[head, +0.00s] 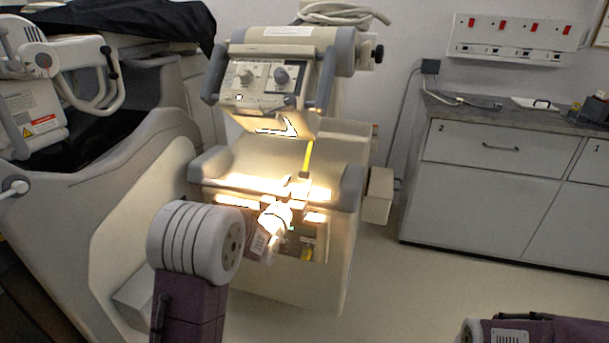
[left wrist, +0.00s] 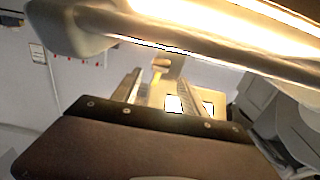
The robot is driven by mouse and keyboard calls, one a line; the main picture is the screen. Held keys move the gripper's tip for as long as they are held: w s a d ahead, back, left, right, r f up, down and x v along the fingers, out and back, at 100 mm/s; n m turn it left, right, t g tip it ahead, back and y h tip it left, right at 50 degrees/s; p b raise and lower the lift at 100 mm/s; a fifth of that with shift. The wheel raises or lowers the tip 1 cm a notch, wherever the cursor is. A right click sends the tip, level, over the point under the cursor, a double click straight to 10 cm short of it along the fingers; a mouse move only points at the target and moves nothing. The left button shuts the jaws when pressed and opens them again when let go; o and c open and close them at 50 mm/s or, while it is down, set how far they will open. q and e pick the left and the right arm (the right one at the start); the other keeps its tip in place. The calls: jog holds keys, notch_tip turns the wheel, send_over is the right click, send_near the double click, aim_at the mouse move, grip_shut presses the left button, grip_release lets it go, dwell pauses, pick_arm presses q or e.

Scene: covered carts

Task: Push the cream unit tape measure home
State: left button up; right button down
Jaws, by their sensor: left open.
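The cream unit (head: 335,225) stands in the middle of the head view. Its tape measure shows as a narrow yellow strip (head: 308,156) hanging below the control head, with a small dark piece at its lower end. My left gripper (head: 297,189) is at the brightly lit front of the unit, just below the strip's lower end. In the left wrist view, the gripper (left wrist: 160,80) is open, with a small pale yellowish piece beyond or between its fingertips; contact cannot be told. Glare hides detail around the fingers. My right gripper is outside both views.
The control head (head: 265,82) overhangs the strip. A handle bar (head: 265,185) crosses the unit's front near my left gripper. Another covered cart (head: 85,185) stands close on the left.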

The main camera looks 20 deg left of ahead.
aim_at(304, 173)
pick_arm(q)
jog(key=w+b, duration=0.1)
jog(key=w, duration=0.5)
jog(key=shift+w+d+f+b, duration=0.1)
jog(key=shift+w+b, duration=0.05)
jog(key=shift+b, duration=0.2)
jog(key=shift+w, duration=0.4)
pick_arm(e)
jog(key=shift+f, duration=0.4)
pick_arm(q)
grip_shut()
